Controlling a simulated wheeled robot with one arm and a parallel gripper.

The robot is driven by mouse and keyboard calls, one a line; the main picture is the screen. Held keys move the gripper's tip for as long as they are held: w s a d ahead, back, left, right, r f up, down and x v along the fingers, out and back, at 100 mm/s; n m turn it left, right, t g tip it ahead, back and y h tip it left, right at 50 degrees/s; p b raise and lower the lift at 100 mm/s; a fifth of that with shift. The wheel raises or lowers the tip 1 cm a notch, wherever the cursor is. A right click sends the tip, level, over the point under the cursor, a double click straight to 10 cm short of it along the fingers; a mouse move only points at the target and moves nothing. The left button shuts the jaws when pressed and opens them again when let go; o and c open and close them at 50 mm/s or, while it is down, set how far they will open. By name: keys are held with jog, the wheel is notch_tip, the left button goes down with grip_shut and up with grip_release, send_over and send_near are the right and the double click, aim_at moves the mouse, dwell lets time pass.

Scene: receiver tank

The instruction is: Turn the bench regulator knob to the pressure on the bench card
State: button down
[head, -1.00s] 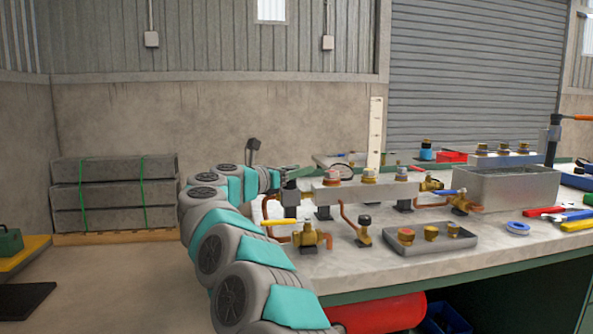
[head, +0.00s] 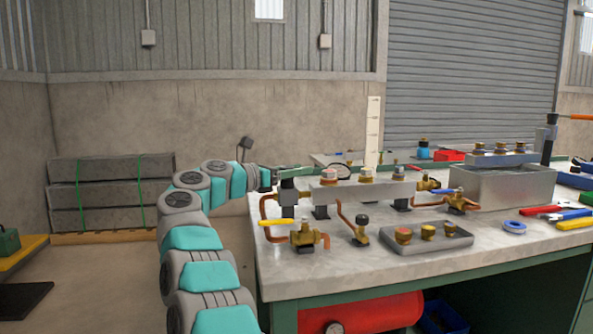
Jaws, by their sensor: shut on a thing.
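My gripper (head: 274,178) is at the left end of the grey manifold block on the bench. It is small and partly hidden by my arm. It appears shut on a green handle-like bar (head: 297,172), which reaches right over a dark upright fitting (head: 288,191). Whether the bar is fixed to that fitting I cannot tell. A black knob (head: 362,219) stands upright at the end of a copper pipe before the manifold, apart from my gripper. A round gauge (head: 343,170) is behind the manifold; its reading is too small. I cannot make out the bench card or identify the regulator knob for certain.
The manifold (head: 345,191) carries several round fittings. A yellow-handled brass valve (head: 305,235) stands at the bench's front left. A grey tray (head: 451,243) of brass parts is right of it. A metal bin (head: 504,186) and tools are farther right. Open floor lies left.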

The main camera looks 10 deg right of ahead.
jog(key=shift+s+m+g+h, duration=0.15)
jog(key=shift+m+g+h, duration=0.25)
jog(key=shift+m+g, duration=0.45)
dwell(0.6)
jog(key=shift+c, duration=1.8)
grip_release()
jog(key=shift+d, duration=0.1)
